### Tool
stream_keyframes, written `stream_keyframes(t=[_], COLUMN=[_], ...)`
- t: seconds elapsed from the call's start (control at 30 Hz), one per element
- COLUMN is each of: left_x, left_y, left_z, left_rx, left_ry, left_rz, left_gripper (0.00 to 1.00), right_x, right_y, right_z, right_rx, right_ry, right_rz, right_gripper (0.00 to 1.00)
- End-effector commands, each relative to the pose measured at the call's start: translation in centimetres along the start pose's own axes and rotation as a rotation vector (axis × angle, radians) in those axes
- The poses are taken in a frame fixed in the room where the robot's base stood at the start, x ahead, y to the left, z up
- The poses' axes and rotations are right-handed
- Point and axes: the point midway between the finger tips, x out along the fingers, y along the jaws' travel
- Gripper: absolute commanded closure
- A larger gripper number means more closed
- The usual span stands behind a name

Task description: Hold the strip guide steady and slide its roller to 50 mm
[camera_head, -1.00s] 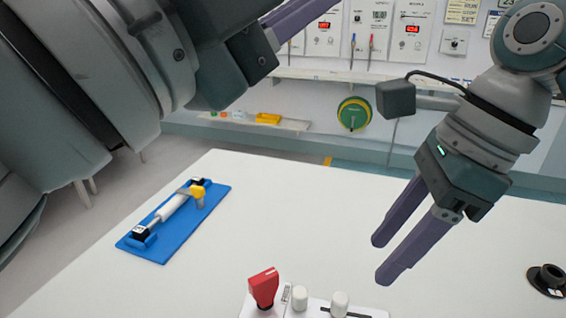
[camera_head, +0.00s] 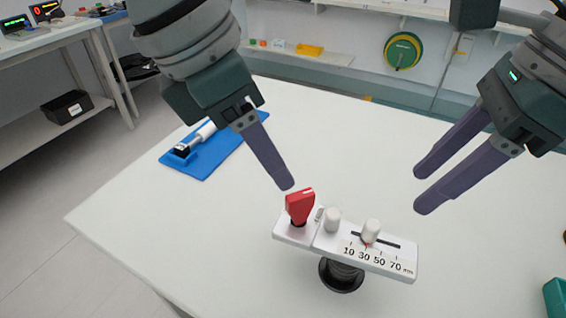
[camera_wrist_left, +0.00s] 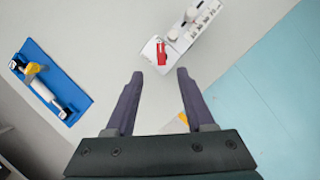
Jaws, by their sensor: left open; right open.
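The strip guide (camera_head: 325,245) is a white block on a dark round stand. It carries a red handle (camera_head: 299,207) at its left end, a fixed-looking white post (camera_head: 332,219), and a white roller (camera_head: 371,230) in a slot. A red pointer under the roller is near the 30 mark of the scale. The guide also shows at the top of the left wrist view (camera_wrist_left: 185,35). My left gripper (camera_head: 287,184) is open and empty just above and behind the red handle, apart from it. My right gripper (camera_head: 422,190) is open and empty, above and right of the roller.
A blue board (camera_head: 205,155) with a white cylinder lies at the table's far left. A green block (camera_head: 555,298) is at the right edge. The white table (camera_head: 150,225) is clear around the guide. A wall shelf and green reel (camera_head: 403,51) are behind.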

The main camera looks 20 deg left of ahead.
Motion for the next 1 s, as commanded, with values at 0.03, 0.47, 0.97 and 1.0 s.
stream_keyframes(t=[0.03,0.47,0.97,1.0], left_x=[0.8,7.9,9.0,9.0], left_y=[-0.1,-0.2,-0.2,-0.2], left_z=[0.0,0.1,0.1,0.1], left_rx=[-0.001,0.0,0.001,0.001], left_ry=[0.002,-0.002,-0.004,-0.004], left_rz=[-0.002,-0.005,-0.005,-0.005], left_gripper=[0.46,0.46,0.52,0.56], right_x=[0.0,0.0,0.0,0.0], right_y=[0.0,0.0,0.0,0.0], right_z=[0.0,0.0,0.0,0.0], right_rx=[0.0,0.0,0.0,0.0], right_ry=[0.0,0.0,0.0,0.0], right_rz=[0.0,0.0,0.0,0.0], right_gripper=[0.5,0.5,0.5,0.5])
